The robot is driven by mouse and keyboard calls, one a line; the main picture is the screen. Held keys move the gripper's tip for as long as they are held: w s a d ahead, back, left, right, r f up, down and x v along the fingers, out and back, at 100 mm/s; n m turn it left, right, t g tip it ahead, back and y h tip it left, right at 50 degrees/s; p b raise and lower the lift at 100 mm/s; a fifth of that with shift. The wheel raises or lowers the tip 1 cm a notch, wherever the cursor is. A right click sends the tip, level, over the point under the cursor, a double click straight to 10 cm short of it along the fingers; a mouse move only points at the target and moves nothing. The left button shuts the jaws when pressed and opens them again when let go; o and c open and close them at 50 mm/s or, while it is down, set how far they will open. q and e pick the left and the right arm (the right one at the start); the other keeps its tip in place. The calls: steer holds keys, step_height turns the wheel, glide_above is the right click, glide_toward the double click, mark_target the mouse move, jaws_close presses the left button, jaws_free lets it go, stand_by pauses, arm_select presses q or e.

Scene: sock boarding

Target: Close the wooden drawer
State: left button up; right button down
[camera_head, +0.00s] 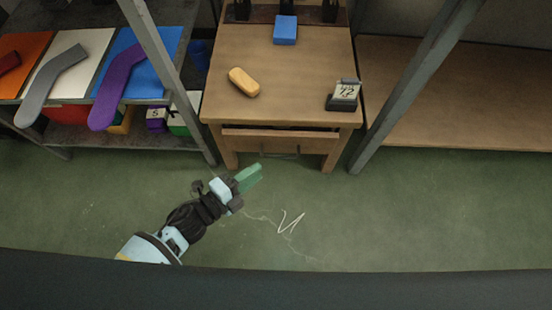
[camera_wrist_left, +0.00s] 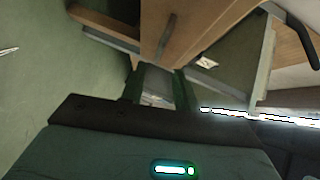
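The wooden table (camera_head: 225,75) stands at the top centre of the head view. The wooden drawer (camera_head: 280,143) is under its front edge, its front panel showing just below the tabletop; how far it stands out is hard to tell. A dark bar, likely its handle (camera_head: 280,155), shows faintly below. My left gripper (camera_head: 250,177) has green fingers and is in front of and below the drawer, over the floor, apart from it. In the left wrist view the two fingers (camera_wrist_left: 158,88) are apart with a gap between them, and wooden parts lie beyond. My right gripper is not in view.
Grey shelf posts (camera_head: 405,90) flank the table. A left shelf holds sock shapes (camera_head: 118,85).

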arm_select(q)
steer(key=b+x, duration=0.2)
steer(key=x, duration=0.6)
steer(key=shift+s, duration=0.1)
jaws_close()
stand_by(0.4)
